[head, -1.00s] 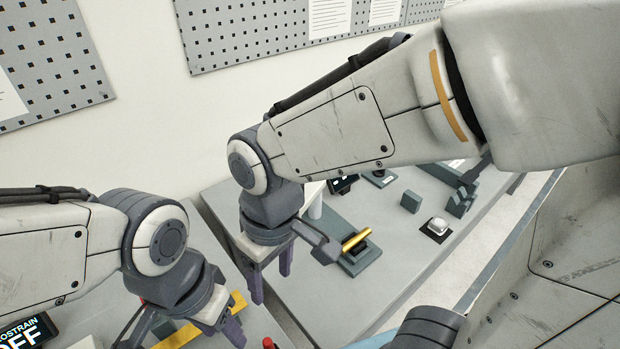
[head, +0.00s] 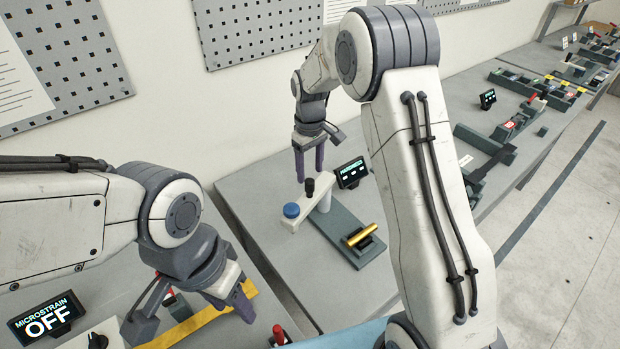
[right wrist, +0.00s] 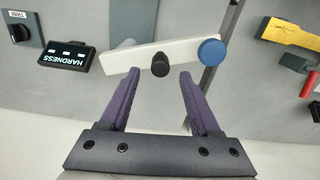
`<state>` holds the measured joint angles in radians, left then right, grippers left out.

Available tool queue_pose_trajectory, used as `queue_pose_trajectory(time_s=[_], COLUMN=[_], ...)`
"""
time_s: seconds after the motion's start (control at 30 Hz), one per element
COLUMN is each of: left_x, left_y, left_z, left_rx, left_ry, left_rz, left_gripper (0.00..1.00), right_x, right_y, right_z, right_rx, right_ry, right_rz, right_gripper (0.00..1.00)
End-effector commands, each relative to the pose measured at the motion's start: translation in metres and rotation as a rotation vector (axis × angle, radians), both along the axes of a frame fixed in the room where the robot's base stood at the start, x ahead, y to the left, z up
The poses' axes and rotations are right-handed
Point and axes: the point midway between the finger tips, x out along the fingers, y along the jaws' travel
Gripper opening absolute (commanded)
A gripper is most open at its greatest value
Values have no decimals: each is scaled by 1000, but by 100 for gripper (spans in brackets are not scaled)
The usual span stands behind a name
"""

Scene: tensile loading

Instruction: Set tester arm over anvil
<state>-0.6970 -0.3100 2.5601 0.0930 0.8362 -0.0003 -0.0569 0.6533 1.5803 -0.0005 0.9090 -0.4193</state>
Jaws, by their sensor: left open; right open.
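The tester arm (head: 312,211) is a white bar with a blue cap (head: 291,210) at its free end and a black knob (head: 309,188) on top. It points left, swung away from the dark block (head: 368,249) that bears a gold cylinder (head: 362,235); this block appears to be the anvil. My right gripper (head: 309,168) is open and empty, fingers down, behind the knob. In the right wrist view the tester arm (right wrist: 140,56) crosses just beyond my fingertips, its black knob (right wrist: 160,65) between them. My left gripper (head: 240,299) is open at lower left.
A hardness display (head: 351,173) stands close to the tester's base plate (head: 338,228). A yellow bar (head: 200,321), a red-topped item (head: 279,335) and the microstrain display (head: 46,318) are near my left gripper. More fixtures line the table at right.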

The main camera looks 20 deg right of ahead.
Motion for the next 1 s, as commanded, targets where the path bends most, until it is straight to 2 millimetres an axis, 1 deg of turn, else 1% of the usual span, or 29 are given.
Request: queue_pose_trajectory(time_s=[0.03,0.1,0.2,0.3,0.43,0.67,0.77,0.8,0.83,0.87,1.0], left_x=[0,0,0,0,0,0,0,0,0,0,0], left_y=[0,0,0,0,0,0,0,0,0,0,0], left_z=[7,10,14,16,17,17,17,17,17,17,17], left_rx=[0,0,0,0,0,0,0,0,0,0,0], left_ry=[0,0,0,0,0,0,0,0,0,0,0], left_rz=[-1,-1,-2,-3,-3,-3,-3,-3,-3,-3,-3], left_gripper=[50,50,50,50,50,50,50,50,50,50,50], right_x=[-1,-1,-1,-1,0,0,0,0,0,0,0], right_y=[0,0,0,0,0,0,0,0,0,0,0], right_z=[-8,-20,-34,-44,-50,-51,-50,-50,-50,-50,-50], right_rx=[0,-1,0,0,0,0,0,0,0,0,0], right_ry=[7,5,4,2,-1,-1,-1,-1,-1,-1,-1], right_rz=[0,0,0,0,-1,-1,-1,-1,-1,-1,-1], right_gripper=[64,64,64,64,64,64,29,14,3,0,0])
